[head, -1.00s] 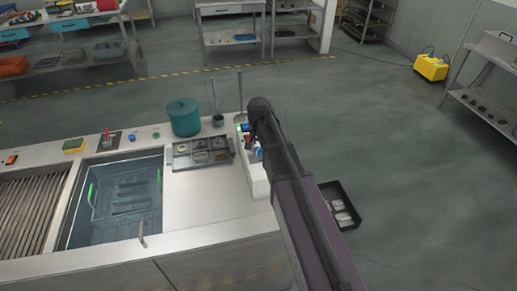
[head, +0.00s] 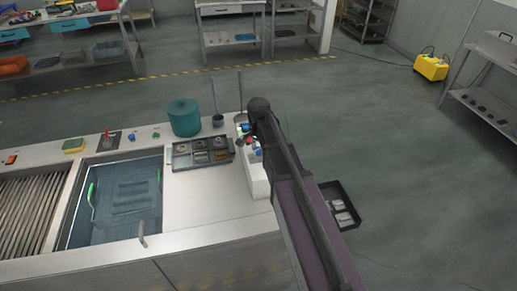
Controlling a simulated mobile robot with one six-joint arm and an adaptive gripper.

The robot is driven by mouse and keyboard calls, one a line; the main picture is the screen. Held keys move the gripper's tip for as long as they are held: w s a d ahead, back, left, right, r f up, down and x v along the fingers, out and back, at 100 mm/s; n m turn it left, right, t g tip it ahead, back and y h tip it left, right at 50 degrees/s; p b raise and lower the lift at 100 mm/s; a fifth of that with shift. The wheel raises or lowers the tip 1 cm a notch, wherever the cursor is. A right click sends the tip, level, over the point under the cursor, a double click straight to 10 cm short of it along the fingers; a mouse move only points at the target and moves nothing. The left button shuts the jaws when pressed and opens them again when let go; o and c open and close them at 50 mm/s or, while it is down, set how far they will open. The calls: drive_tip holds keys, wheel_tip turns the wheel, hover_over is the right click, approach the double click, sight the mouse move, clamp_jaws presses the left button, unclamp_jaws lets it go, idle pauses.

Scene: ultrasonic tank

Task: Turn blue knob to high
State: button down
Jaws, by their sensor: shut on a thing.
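My arm reaches in from the lower right, well to the right of these. My gripper (head: 243,141) is mostly hidden by my arm, over a white box (head: 257,182) at the counter's right end. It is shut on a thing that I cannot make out. Small blue and red parts (head: 258,152) show beside it; I cannot tell whether one is a knob. No setting marks can be read.
The water-filled tank (head: 163,205) has green handles inside. A teal pot (head: 185,117), a compartment tray (head: 176,165) and a red-handled lever (head: 106,133) are on the counter (head: 195,205). A black bin (head: 352,222) stands on the floor, right of my arm.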

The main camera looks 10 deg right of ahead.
sight(258, 149)
drive_tip(key=shift+c, duration=1.3)
unclamp_jaws()
drive_tip(key=shift+n, duration=0.4)
drive_tip(key=n, duration=1.1)
drive_tip(key=shift+n, duration=0.3)
drive_tip(key=n, duration=0.5)
drive_tip(key=shift+n, duration=0.3)
drive_tip(key=n, duration=0.6)
wheel_tip(258, 149, up, 14)
drive_tip(key=p, duration=1.4)
drive_tip(key=s+d+f+m+b, duration=0.1)
drive_tip(key=s+f+m+b, duration=0.4)
drive_tip(key=s+m, duration=0.2)
drive_tip(key=s+d+f+m+b, duration=0.2)
drive_tip(key=s+f+m+b, duration=0.4)
drive_tip(key=s, duration=0.5)
drive_tip(key=shift+d+f+m, duration=0.25)
drive_tip(key=shift+m, duration=0.25)
